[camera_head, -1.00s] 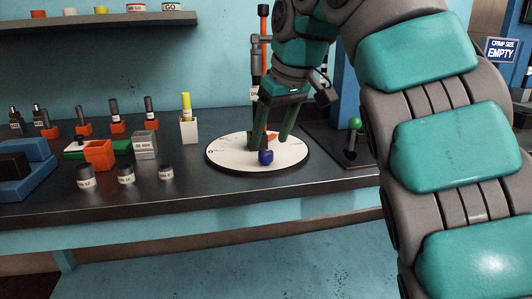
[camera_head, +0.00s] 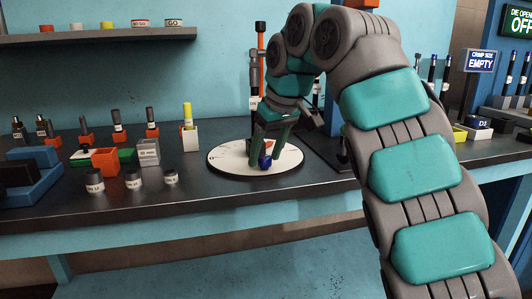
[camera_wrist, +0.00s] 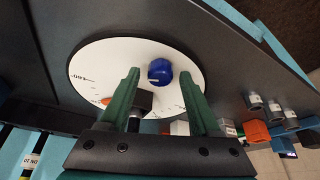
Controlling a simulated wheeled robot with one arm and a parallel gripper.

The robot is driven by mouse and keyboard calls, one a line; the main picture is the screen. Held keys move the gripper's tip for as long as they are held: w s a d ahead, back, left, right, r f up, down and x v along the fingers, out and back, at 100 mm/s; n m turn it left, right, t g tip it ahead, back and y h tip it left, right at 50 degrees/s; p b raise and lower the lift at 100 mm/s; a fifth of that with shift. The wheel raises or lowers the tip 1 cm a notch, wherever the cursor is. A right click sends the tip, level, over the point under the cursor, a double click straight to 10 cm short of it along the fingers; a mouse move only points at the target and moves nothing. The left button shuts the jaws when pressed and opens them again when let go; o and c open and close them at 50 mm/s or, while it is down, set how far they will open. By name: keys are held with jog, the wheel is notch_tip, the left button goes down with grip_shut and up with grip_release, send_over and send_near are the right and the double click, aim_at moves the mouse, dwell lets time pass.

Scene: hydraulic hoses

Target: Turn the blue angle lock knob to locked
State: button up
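The blue knob (camera_head: 265,162) sits on a round white dial plate (camera_head: 226,159) on the dark bench. In the wrist view the blue knob (camera_wrist: 160,71) lies between my two green fingertips, with white dial (camera_wrist: 105,60) showing in the gaps. My gripper (camera_head: 268,151) points down over the dial and is open; in the wrist view my gripper (camera_wrist: 160,76) looks empty, and I cannot tell whether its tips are down at knob height. Dial markings are too small to read. An orange part (camera_wrist: 106,101) on the dial is partly hidden by the left finger.
A dark post tool (camera_head: 255,75) stands behind the dial. A white block with a yellow-topped piece (camera_head: 188,125) and a grey block (camera_head: 148,151) stand to the left. Small dark cylinders (camera_head: 133,181) sit near the front edge. Bench right of the dial is partly hidden by my arm.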

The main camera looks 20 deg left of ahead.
grip_shut()
dwell(0.4)
jog(key=shift+s+a+m, duration=0.1)
jog(key=shift+s+m, duration=0.1)
jog(key=shift+m, duration=0.6)
jog(key=m+t+h, duration=0.1)
jog(key=m, duration=0.1)
jog(key=shift+w+m, duration=0.1)
jog(key=shift+m, duration=0.3)
jog(key=shift+o, duration=0.7)
grip_release()
